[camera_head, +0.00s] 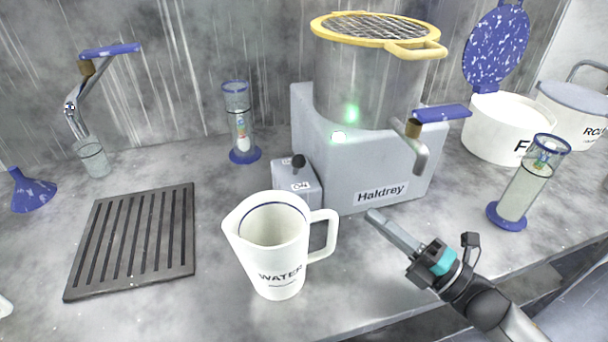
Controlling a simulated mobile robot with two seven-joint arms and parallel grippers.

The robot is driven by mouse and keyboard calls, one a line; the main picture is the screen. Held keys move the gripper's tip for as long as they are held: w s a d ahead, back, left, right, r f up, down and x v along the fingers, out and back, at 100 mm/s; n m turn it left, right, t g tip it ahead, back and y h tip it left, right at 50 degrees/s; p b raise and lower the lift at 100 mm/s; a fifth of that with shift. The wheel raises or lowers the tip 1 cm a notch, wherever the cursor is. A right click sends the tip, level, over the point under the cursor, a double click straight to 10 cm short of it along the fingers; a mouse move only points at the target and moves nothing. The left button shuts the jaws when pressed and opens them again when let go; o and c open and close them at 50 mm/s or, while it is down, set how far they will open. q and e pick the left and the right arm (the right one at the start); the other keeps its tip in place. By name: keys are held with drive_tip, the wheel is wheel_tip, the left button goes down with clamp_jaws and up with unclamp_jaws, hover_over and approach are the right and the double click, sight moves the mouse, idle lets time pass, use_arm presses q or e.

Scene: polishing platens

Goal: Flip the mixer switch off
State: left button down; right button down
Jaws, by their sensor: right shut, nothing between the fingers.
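The mixer (345,180) is a grey housing labelled "Haldrey" around a steel pot (345,85) with a yellow-rimmed grille on top. A green light (338,136) glows on the housing. Its switch box (297,188) juts out at the front left, with a black-tipped lever (298,161) standing up on top. Small lettering on the box looks like "ON". My right gripper (373,215) is shut and empty, in front of the housing below the nameplate. It is right of the switch box and apart from the lever. My left gripper is not in view.
A white "WATER" jug (277,250) stands in front of the switch box, its handle between box and gripper. A spout with a blue lever (441,113) juts from the mixer's right. Glass cylinders (526,185) (241,130) stand either side. A slotted black rack (135,240) lies left.

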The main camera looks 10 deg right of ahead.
sight(297, 166)
drive_tip(key=x, duration=1.4)
drive_tip(key=shift+s+a+r+n, duration=0.15)
drive_tip(key=shift+s+n, duration=0.1)
drive_tip(key=shift+n, duration=0.05)
drive_tip(key=shift+r, duration=0.1)
